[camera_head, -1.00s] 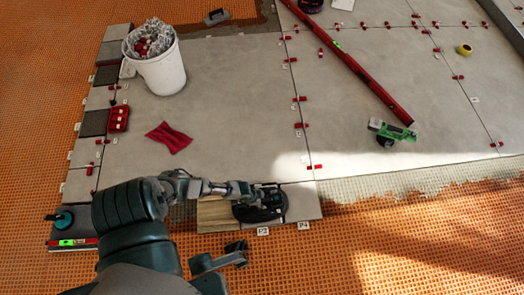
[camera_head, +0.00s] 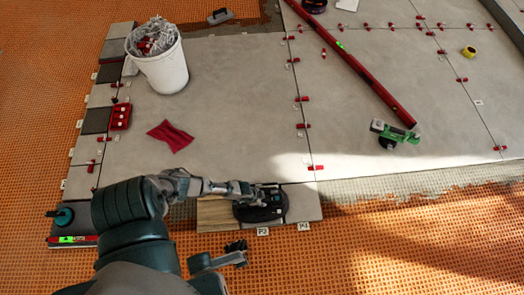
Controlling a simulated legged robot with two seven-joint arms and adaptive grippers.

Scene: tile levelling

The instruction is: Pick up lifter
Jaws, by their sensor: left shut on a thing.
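The lifter (camera_head: 262,212) is a dark, rounded tool low in the middle of the head view. It is over small pieces at the front edge of the tiled floor, between a wood-look piece and a pale tile piece. My left gripper (camera_head: 262,195) reaches it from the left and is shut on its upper part, hiding some of it. Whether the lifter touches the surface below cannot be told.
A white bucket (camera_head: 164,73), red cloth (camera_head: 171,135), red clip tray (camera_head: 121,116) and green tool (camera_head: 394,133) stand or lie on the large tiles. A long red level (camera_head: 360,72) lies diagonally. A teal-topped tool (camera_head: 63,217) is at the left. Orange matting surrounds the tiles.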

